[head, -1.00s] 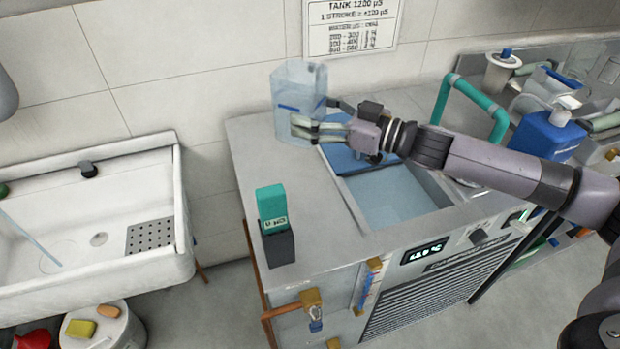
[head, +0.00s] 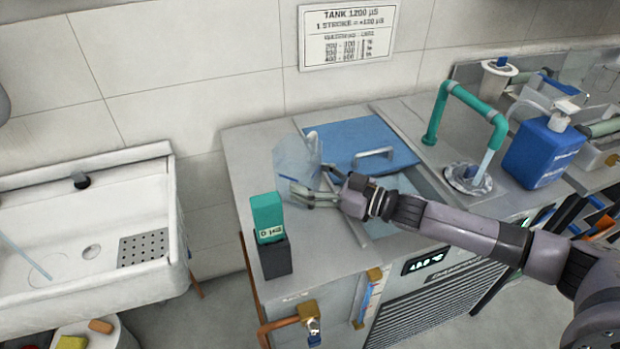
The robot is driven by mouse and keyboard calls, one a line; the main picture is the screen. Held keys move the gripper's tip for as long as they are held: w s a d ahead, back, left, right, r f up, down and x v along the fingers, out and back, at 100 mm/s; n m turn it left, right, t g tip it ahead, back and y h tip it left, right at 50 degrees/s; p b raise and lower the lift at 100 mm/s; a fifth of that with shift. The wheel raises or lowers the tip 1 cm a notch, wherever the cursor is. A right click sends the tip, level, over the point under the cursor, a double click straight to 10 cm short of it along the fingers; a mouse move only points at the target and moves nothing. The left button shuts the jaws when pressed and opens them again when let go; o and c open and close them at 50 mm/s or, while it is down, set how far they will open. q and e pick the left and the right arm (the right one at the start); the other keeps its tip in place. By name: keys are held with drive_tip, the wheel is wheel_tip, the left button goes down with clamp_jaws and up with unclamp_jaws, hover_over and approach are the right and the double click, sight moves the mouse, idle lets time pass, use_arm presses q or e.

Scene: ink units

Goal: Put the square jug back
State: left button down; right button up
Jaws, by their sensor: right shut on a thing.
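The square jug (head: 293,160) is clear and bluish, and it stands at the left part of the grey counter, left of the blue lid. My right gripper (head: 318,194) reaches in from the right and is shut on the jug at its lower right side. The jug looks slightly tilted, and I cannot tell whether its base touches the counter. The gripper hides part of its lower side. My left gripper is not in view.
A blue lid (head: 352,142) with a handle partly covers the tank. A teal pipe (head: 467,97), blue bottle (head: 540,155) and white sink (head: 85,235) are nearby.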

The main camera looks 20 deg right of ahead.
drive_tip(key=shift+r, duration=0.1)
drive_tip(key=o, duration=1.6)
drive_tip(key=shift+c, duration=0.2)
drive_tip(key=b+v, duration=0.1)
drive_tip(key=v, duration=0.5)
drive_tip(key=shift+s, duration=0.1)
drive_tip(key=shift+s+d, duration=0.45)
drive_tip(key=shift+d, duration=0.05)
